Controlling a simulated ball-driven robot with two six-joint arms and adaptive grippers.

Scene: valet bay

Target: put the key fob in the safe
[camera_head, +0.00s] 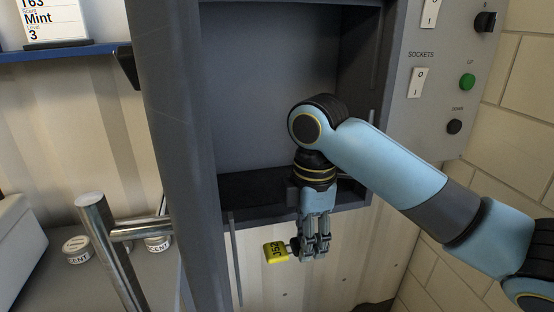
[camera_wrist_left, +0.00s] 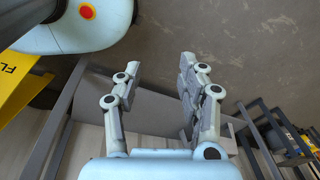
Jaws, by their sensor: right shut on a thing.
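A yellow key fob (camera_head: 275,251) with dark lettering is at the fingertips of my right gripper (camera_head: 311,248). The gripper points down and is shut on its dark end; the fob sticks out to the left. Gripper and fob hang in front of and below the front lip of an open dark grey box, which looks like the safe (camera_head: 290,216). Its inside is open to view, and my right forearm crosses its right side. In the left wrist view, my left gripper (camera_wrist_left: 160,75) has its fingers wide apart with nothing between them.
Right of the box is a grey panel with sockets switches (camera_head: 418,82), a green button (camera_head: 467,82) and dark knobs. At left are a metal bar (camera_head: 100,240), scent tins (camera_head: 77,250) and a scent sign (camera_head: 57,20) on a blue shelf. A brick wall stands far right.

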